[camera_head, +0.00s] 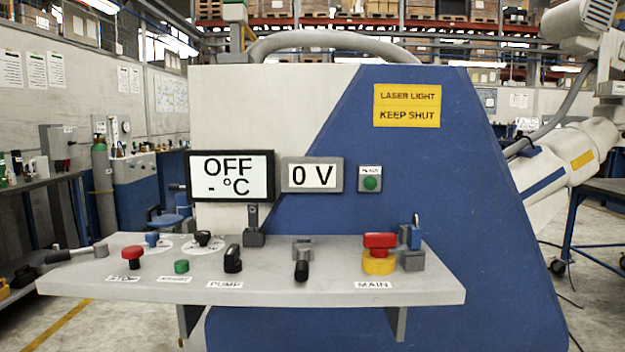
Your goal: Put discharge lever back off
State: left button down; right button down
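A grey control shelf (330,290) juts from the front of the blue and white machine (430,170). No readable label says discharge, so I cannot tell which lever it is. One lever with a black handle (301,270) sits in a grey block mid-shelf, its handle pointing toward me. A small upright lever (253,222) stands in a dark block behind it, below the display. Another dark handle with a grey end (75,254) lies at the shelf's left edge. The display (231,176) reads OFF and - °C; the meter (312,175) reads 0 V. Neither gripper is in view.
The shelf also holds a red button (131,253), a green button (181,266), a black PUMP switch (232,259) and a red and yellow MAIN switch (379,254) with a blue padlock (415,236) beside it. A green lamp (370,183) sits right of the meter.

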aim_at(100, 249)
jog(key=j+u, duration=0.1)
jog(key=u, duration=1.35)
